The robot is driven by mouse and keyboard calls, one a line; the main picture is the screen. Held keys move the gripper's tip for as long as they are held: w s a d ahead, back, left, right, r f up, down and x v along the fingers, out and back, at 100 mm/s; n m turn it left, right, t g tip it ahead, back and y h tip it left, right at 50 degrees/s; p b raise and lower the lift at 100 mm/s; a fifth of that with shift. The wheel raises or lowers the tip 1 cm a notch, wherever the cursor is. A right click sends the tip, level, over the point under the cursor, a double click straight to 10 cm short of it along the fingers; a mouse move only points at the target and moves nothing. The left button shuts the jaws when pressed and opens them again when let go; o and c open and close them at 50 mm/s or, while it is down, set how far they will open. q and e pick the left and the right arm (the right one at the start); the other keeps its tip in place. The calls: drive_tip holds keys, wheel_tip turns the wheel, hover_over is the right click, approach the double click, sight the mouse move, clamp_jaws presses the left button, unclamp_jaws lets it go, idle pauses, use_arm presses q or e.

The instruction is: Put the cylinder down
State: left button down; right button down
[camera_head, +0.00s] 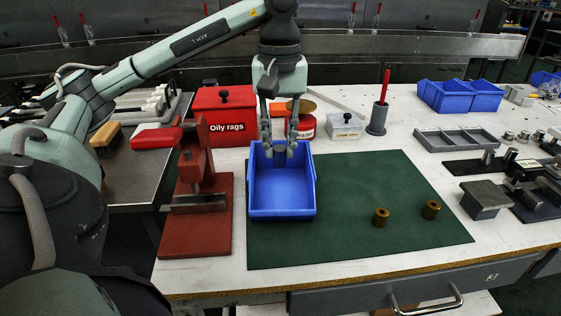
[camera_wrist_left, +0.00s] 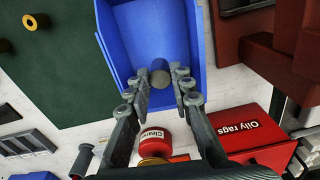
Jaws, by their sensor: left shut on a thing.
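My left gripper (camera_head: 279,148) points down at the far end of a blue bin (camera_head: 283,211), its fingertips at or just above the bin's back wall. In the left wrist view the gripper (camera_wrist_left: 162,82) is shut on a small grey cylinder (camera_wrist_left: 160,70), which shows between the fingertips against the inside of the blue bin (camera_wrist_left: 116,54). In the head view the cylinder is mostly hidden by the fingers. I cannot tell whether it touches the bin floor. The bin otherwise looks empty. My right gripper is not in view.
The bin stands on a green mat (camera_head: 352,238) with two brass bushings (camera_head: 381,217) to its right. A red press (camera_head: 196,190) stands close on the left. A red rag box (camera_head: 224,116), a red can (camera_head: 301,124) and a lidded box (camera_head: 344,125) stand behind.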

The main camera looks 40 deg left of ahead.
use_arm(q)
drive_tip(key=shift+w+a+f, duration=0.5)
drive_tip(key=shift+w+a, duration=0.1)
drive_tip(key=shift+w, duration=0.1)
wheel_tip(320, 180, down, 4)
drive_tip(key=shift+r, duration=0.1)
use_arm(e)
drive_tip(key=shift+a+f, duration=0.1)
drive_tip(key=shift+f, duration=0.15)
use_arm(q)
drive_tip(key=shift+f, duration=0.25)
drive_tip(key=c, duration=1.3)
unclamp_jaws()
drive_tip(key=shift+c, duration=0.2)
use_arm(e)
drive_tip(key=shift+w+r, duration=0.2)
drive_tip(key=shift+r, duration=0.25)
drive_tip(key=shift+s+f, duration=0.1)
use_arm(q)
drive_tip(key=shift+r, duration=0.1)
